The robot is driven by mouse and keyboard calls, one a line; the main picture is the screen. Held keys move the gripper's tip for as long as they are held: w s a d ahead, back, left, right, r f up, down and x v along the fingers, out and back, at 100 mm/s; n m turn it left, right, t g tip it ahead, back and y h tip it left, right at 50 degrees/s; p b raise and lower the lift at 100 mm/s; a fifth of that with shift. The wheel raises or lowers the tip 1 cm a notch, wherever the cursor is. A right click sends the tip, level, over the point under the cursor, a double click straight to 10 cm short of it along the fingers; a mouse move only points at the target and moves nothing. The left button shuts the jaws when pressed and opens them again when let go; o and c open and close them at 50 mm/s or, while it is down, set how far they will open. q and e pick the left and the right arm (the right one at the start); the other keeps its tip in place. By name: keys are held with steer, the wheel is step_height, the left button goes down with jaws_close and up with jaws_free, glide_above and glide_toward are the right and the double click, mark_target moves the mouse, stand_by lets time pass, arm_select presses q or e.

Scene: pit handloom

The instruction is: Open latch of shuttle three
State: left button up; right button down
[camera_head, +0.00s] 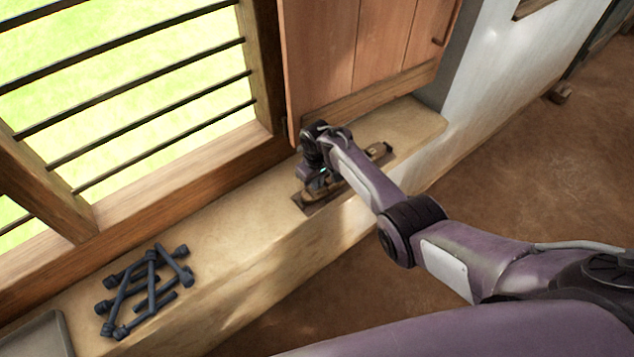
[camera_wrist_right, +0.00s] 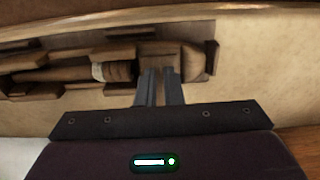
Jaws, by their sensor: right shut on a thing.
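A long wooden holder with a shuttle (camera_head: 378,152) lies on the window ledge, partly hidden behind my right arm in the head view. In the right wrist view, the wooden shuttle (camera_wrist_right: 55,75) lies lengthwise between small wooden blocks, with a pale band near its right end. My right gripper (camera_wrist_right: 160,75) is shut at a wooden latch block (camera_wrist_right: 190,62) at the right end of this piece. The fingertips cover part of the block. In the head view the right gripper (camera_head: 318,185) reaches down over the holder. My left gripper is not in view.
Several dark rods with knobbed ends (camera_head: 146,290) lie in a pile on the ledge (camera_head: 220,235) at left. A grey tray (camera_head: 42,338) is at the lower left corner. A barred window and an open wooden shutter (camera_head: 355,50) rise behind the ledge.

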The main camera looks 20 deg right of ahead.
steer(key=c, duration=1.6)
jaws_free()
steer(key=shift+o, duration=0.2)
